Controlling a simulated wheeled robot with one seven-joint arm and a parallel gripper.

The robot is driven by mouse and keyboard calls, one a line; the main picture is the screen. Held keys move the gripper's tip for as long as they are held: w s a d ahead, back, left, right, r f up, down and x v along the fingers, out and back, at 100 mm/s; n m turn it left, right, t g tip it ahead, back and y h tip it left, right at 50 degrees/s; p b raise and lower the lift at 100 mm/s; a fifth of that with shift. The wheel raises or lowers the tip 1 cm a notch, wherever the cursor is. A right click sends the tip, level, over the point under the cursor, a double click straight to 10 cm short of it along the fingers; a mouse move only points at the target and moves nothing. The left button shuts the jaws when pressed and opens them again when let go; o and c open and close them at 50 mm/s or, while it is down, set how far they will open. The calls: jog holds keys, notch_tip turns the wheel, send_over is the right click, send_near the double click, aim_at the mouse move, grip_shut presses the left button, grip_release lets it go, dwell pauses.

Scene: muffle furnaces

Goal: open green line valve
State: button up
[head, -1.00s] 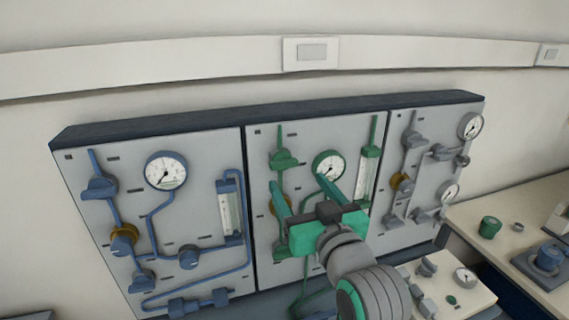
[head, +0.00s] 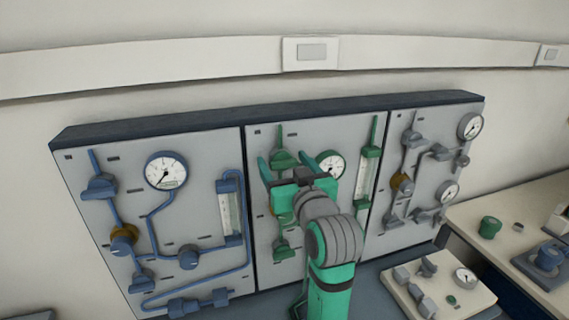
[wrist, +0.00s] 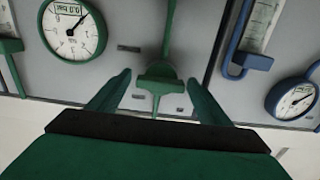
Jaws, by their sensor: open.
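The middle panel carries the green line. Its upper green valve (head: 284,158) has a handle on a vertical green pipe, and the valve also shows in the wrist view (wrist: 160,84). My gripper (head: 284,168) is open and empty in front of this valve. In the wrist view its fingers (wrist: 158,92) stand on either side of the handle, with gaps on both sides. I cannot tell how deep the fingers reach around it. A lower green valve (head: 283,247) shows below my gripper. The middle of the green line is partly hidden by my gripper.
A green-line gauge (head: 329,164) and flowmeter (head: 366,176) sit right of the valve. A blue-line panel (head: 205,205) is on the left and a grey-line panel (head: 430,165) on the right. A bench with a small control box (head: 440,285) is at lower right.

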jog(key=c, duration=1)
jog(key=shift+c, duration=0.2)
jog(key=m, duration=0.4)
jog(key=shift+d+m, duration=0.1)
jog(key=shift+m, duration=0.3)
jog(key=m, duration=0.4)
jog(key=shift+f+m, duration=0.1)
jog(key=shift+m, duration=0.2)
jog(key=m, duration=0.4)
jog(key=shift+d+f+m, duration=0.1)
jog(key=shift+m, duration=0.2)
jog(key=shift+f+m, duration=0.1)
jog(key=shift+m, duration=1.8)
